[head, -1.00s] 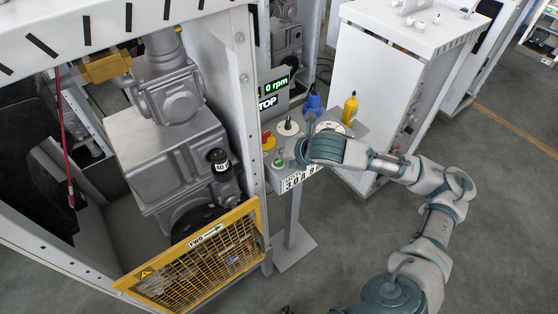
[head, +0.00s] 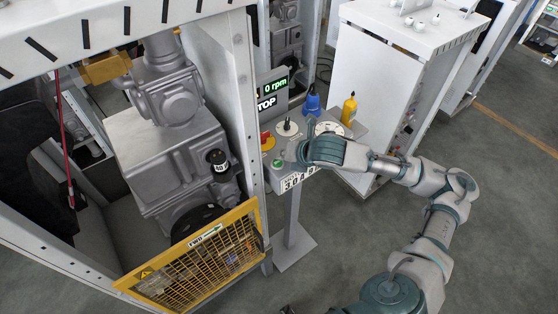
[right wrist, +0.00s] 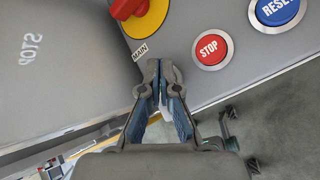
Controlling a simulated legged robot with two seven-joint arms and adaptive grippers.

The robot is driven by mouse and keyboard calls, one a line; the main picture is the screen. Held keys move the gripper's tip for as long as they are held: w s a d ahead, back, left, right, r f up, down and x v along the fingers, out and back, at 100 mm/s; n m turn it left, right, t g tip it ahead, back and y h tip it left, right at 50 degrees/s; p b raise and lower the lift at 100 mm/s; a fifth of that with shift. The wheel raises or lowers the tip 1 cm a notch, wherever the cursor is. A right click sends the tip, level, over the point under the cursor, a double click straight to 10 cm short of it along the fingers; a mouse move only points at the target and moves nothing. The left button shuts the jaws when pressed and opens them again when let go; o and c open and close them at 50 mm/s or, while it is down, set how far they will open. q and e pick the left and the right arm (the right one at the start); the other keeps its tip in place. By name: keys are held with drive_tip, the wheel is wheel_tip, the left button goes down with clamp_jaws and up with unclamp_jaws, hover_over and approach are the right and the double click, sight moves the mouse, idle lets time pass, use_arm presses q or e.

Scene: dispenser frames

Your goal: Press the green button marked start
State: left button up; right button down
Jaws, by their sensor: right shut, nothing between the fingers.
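The green button (head: 277,163) is on the front left of the grey control panel (head: 324,151) in the head view. Its lettering is too small to read. My right gripper (head: 290,154) is shut and empty, over the panel just right of the green button. I cannot tell whether it touches the panel. In the right wrist view the closed fingertips (right wrist: 160,66) point at the panel's edge, near the red STOP button (right wrist: 211,49) and the MAIN label. The green button cannot be made out there. My left gripper is not in view.
A red and yellow knob (head: 267,141) is left of the gripper; a blue RESET button (right wrist: 275,12) is near STOP. A blue plug (head: 313,102) and yellow bottle (head: 349,109) stand behind. The display (head: 275,86) reads 0 rpm. A yellow mesh guard (head: 205,262) is at left.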

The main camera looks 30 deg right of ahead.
drive_tip(key=shift+a, duration=0.45)
drive_tip(key=shift+d+f, duration=0.25)
drive_tip(key=shift+f, duration=0.1)
drive_tip(key=shift+a, duration=0.1)
idle(0.4)
drive_tip(key=shift+a+r+p, duration=0.2)
drive_tip(key=shift+r+p, duration=0.3)
drive_tip(key=shift+p, duration=0.2)
drive_tip(key=shift+a+r+p, duration=0.15)
drive_tip(key=shift+r+p, duration=0.3)
drive_tip(key=shift+p, duration=0.25)
drive_tip(key=shift+f, duration=0.1)
